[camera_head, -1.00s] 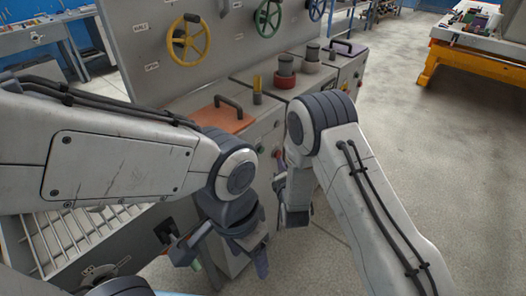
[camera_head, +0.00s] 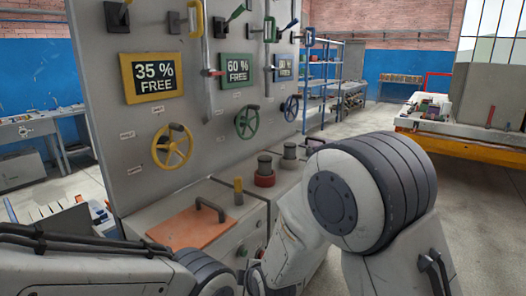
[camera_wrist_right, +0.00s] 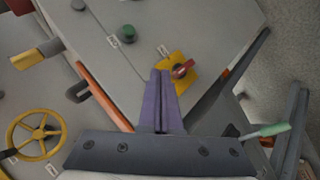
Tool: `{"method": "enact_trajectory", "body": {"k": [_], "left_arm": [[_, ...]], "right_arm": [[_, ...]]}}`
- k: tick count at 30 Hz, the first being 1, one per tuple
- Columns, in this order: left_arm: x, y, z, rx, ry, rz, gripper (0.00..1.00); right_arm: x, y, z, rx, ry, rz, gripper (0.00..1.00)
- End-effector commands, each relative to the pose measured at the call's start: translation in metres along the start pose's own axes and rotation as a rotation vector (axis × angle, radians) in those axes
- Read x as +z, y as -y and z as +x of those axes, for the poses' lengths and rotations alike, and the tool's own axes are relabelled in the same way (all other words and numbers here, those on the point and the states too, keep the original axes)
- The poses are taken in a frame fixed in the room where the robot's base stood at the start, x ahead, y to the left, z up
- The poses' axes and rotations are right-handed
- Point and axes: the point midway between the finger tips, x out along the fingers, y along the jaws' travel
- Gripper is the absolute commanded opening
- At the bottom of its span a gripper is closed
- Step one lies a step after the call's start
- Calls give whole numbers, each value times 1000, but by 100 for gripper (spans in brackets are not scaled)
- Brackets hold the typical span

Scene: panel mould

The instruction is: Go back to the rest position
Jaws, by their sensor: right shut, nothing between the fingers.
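In the right wrist view my right gripper (camera_wrist_right: 161,74) has its two purple fingers shut together, with nothing between them. It appears in front of the grey panel, with a red knob on a yellow plate (camera_wrist_right: 181,68) just beyond the tips. In the head view my right arm is folded large at the lower right, and its fingers are hidden. My left arm shows along the lower left edge; its gripper is out of the picture.
The console has an orange lid (camera_head: 200,228) with a handle, a yellow handwheel (camera_head: 172,147), a green handwheel (camera_head: 247,122), a blue handwheel (camera_head: 291,108) and a red-based knob (camera_head: 265,178). Open floor lies right of it, before an orange-framed bench (camera_head: 437,133).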

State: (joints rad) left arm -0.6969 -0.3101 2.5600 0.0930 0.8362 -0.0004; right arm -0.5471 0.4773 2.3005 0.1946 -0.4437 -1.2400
Motion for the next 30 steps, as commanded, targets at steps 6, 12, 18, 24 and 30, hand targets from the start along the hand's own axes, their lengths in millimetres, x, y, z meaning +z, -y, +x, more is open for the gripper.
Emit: {"method": "enact_trajectory", "body": {"k": [6,12,18,24,30], "left_arm": [[0,0,-6,0,0,0,67],[0,-1,-10,0,0,0,67],[-1,-1,-11,0,0,0,67],[-1,-1,-11,0,0,0,67],[-1,-1,-11,0,0,0,67]], "right_arm": [[-16,51,-115,-319,107,435,0],[4,104,-216,-504,355,748,0],[26,131,-271,-554,537,898,0],[30,136,-279,-560,575,925,0],[30,136,-279,-559,573,924,0]]}}
